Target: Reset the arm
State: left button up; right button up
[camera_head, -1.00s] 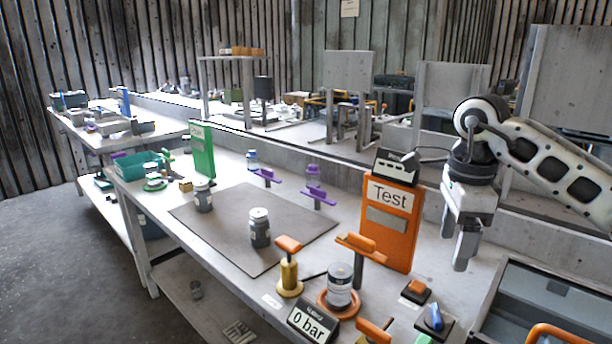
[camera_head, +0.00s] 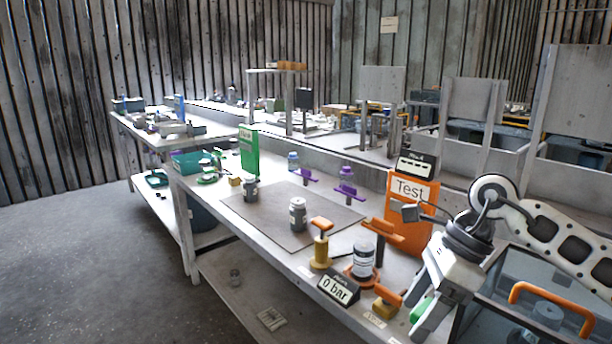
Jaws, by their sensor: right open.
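My right arm comes in from the right, and its gripper (camera_head: 421,318) points down over the front right part of the workbench, at the left edge of a glass-topped bin. The gripper's fingers are apart with nothing seen between them; a green part shows just behind them. My left gripper is not in view. A grey canister (camera_head: 363,260) stands in an orange ring fixture next to the orange Test panel (camera_head: 402,236). Two more grey canisters stand on the dark mat, one at its middle (camera_head: 298,214) and one at its far left (camera_head: 250,188).
A "0 bar" display (camera_head: 338,288), a yellow post with an orange handle (camera_head: 320,245) and an orange-handled clamp (camera_head: 387,300) stand near the front edge. The bin (camera_head: 520,308) with an orange handle is at the right. Purple clamps line the back. The mat's front (camera_head: 285,237) is clear.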

jog(key=s+a+r+m+t+y, duration=0.1)
jog(key=s+a+m+y, duration=0.35)
jog(key=a+y, duration=0.4)
jog(key=s+a+r+m+t+y, duration=0.1)
jog(key=s+a+r+m+y, duration=0.15)
jog(key=a+m+y, duration=0.4)
jog(key=w+d+f+m+t+h, duration=0.1)
jog(key=d+f+m+t+h, duration=0.2)
jog(key=m+t, duration=0.45)
jog(key=w+d+f+m+t+h, duration=0.1)
jog(key=f+m+t+h, duration=0.3)
jog(key=m, duration=0.7)
jog(key=d+f+m+t+h, duration=0.25)
jog(key=m+t+h, duration=0.2)
jog(key=m, duration=0.45)
jog(key=s+d+f+m+g+h, duration=0.2)
jog(key=s+f+m, duration=0.3)
jog(key=f, duration=0.3)
jog(key=s+d+f+m+g+h, duration=0.3)
jog(key=s+f+m+g, duration=0.1)
jog(key=f, duration=0.4)
jog(key=shift+s+d+m+p, duration=0.2)
jog(key=shift+s+m+p, duration=0.25)
jog(key=shift+s+m, duration=0.5)
jog(key=shift+s, duration=0.15)
